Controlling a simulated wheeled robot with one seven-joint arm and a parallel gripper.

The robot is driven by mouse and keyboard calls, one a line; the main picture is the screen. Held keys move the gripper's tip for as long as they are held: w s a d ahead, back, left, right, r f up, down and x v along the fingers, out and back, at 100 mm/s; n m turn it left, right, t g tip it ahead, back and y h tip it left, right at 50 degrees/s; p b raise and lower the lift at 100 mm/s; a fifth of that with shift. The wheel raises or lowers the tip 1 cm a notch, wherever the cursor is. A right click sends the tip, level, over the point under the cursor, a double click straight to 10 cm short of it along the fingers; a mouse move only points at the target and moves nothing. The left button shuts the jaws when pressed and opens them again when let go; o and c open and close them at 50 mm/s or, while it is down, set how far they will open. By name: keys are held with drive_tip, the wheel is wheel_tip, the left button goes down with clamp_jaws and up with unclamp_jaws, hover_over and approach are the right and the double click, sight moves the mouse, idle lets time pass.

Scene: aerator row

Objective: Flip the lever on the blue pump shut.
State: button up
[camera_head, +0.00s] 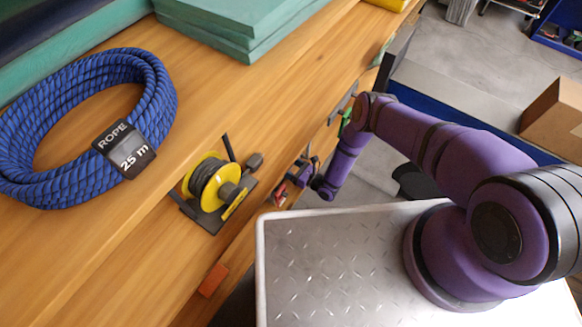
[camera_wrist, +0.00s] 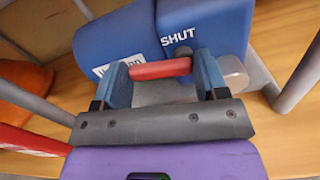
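The blue pump (camera_wrist: 225,25) fills the top middle of the wrist view. Its right part bears the word SHUT, and a white label on its left part is partly hidden. A red lever bar (camera_wrist: 160,69) lies crosswise in front of the pump. My gripper (camera_wrist: 162,75) has its two blue-grey fingers apart, with the red bar spanning the gap between them. I cannot tell whether the fingers touch its ends. In the head view my gripper (camera_head: 306,172) is small beside the bench edge, and the pump cannot be made out clearly there.
An orange part (camera_wrist: 22,85), a red bar (camera_wrist: 30,140) and grey posts (camera_wrist: 300,75) flank the gripper. On the wooden bench are a yellow cable reel (camera_head: 212,185), a blue rope coil (camera_head: 85,120) and teal boards (camera_head: 245,25). A red block (camera_head: 213,280) lies near the bench edge.

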drive_tip(key=shift+r+m, duration=0.1)
drive_tip(key=shift+m, duration=0.3)
drive_tip(key=m, duration=0.3)
drive_tip(key=shift+w+d+r, duration=0.15)
drive_tip(key=shift+r, duration=0.1)
drive_tip(key=shift+w+d+r+m, duration=0.15)
drive_tip(key=shift+w+d+m, duration=0.1)
drive_tip(key=shift+m, duration=1.8)
drive_tip(key=shift+w+d+r+m, duration=0.2)
drive_tip(key=shift+w+m, duration=0.1)
drive_tip(key=shift+m, duration=1.7)
drive_tip(key=shift+w+d+r+m, duration=0.15)
drive_tip(key=shift+w+d+m, duration=0.1)
drive_tip(key=shift+m, duration=1.8)
drive_tip(key=o, duration=0.9)
drive_tip(key=shift+o, duration=0.2)
